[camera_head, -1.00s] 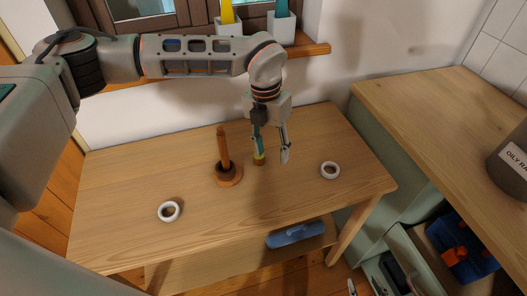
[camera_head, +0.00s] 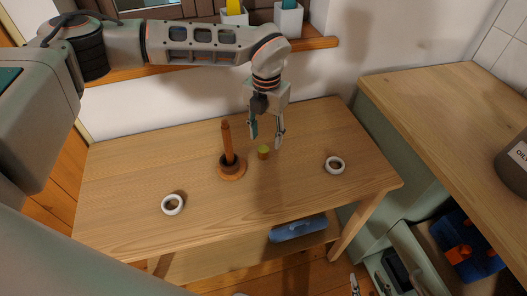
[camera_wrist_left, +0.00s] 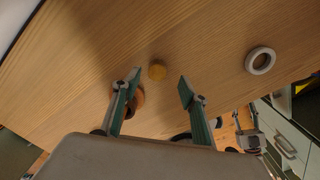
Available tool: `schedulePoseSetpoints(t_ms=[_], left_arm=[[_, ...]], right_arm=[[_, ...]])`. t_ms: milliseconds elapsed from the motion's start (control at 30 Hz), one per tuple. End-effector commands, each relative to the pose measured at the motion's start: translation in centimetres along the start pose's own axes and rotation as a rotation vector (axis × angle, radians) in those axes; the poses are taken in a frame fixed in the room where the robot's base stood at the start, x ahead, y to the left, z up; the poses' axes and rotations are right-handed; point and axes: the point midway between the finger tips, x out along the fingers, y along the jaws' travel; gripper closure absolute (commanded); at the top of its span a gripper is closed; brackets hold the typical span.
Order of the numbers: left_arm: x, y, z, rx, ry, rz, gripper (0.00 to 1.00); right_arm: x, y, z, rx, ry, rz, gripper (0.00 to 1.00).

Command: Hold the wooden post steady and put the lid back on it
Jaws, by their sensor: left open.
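The wooden post (camera_head: 226,143) stands upright on a round wooden base (camera_head: 231,171) on the table. My left gripper (camera_head: 266,139) is open and empty above this piece, fingers pointing down. The orange-brown base (camera_wrist_left: 138,100) is partly hidden by one finger.
A blue object (camera_head: 298,228) lies on the lower shelf. A windowsill (camera_head: 310,45) with white pots is behind; a higher counter (camera_head: 440,105) stands right. The table front is clear.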

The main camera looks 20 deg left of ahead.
Motion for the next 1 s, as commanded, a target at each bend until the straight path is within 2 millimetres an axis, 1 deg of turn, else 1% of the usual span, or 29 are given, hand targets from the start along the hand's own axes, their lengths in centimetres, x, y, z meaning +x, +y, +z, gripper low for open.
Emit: schedulePoseSetpoints(t_ms=[167, 267, 367, 533, 633, 967, 1000], left_arm=[[-0.1, 0.0, 0.0, 0.000, 0.000, 0.000, 0.57], [0.4, 0.1, -0.1, 0.000, 0.001, -0.001, 0.57], [1.5, 0.2, -0.3, 0.000, 0.004, -0.001, 0.57], [4.1, 0.5, -0.5, 0.000, 0.004, -0.001, 0.57], [5.0, 0.5, -0.4, 0.001, 0.002, -0.001, 0.57], [5.2, 0.5, -0.4, 0.001, 0.000, -0.001, 0.57], [5.2, 0.5, -0.4, 0.001, 0.000, -0.001, 0.59]], right_arm=[[0.0, 0.0, -0.1, -0.001, 0.001, 0.001, 0.61], [0.0, 0.0, -0.1, -0.001, 0.001, 0.000, 0.61], [0.0, 0.0, 0.0, -0.001, 0.000, 0.000, 0.61], [0.1, 0.0, 0.2, -0.001, -0.002, 0.000, 0.61], [0.1, 0.0, 0.2, -0.002, -0.002, 0.000, 0.61], [0.1, 0.1, 0.0, -0.004, 0.002, 0.002, 0.61], [0.1, 0.1, 0.0, -0.004, 0.002, 0.002, 0.61]])
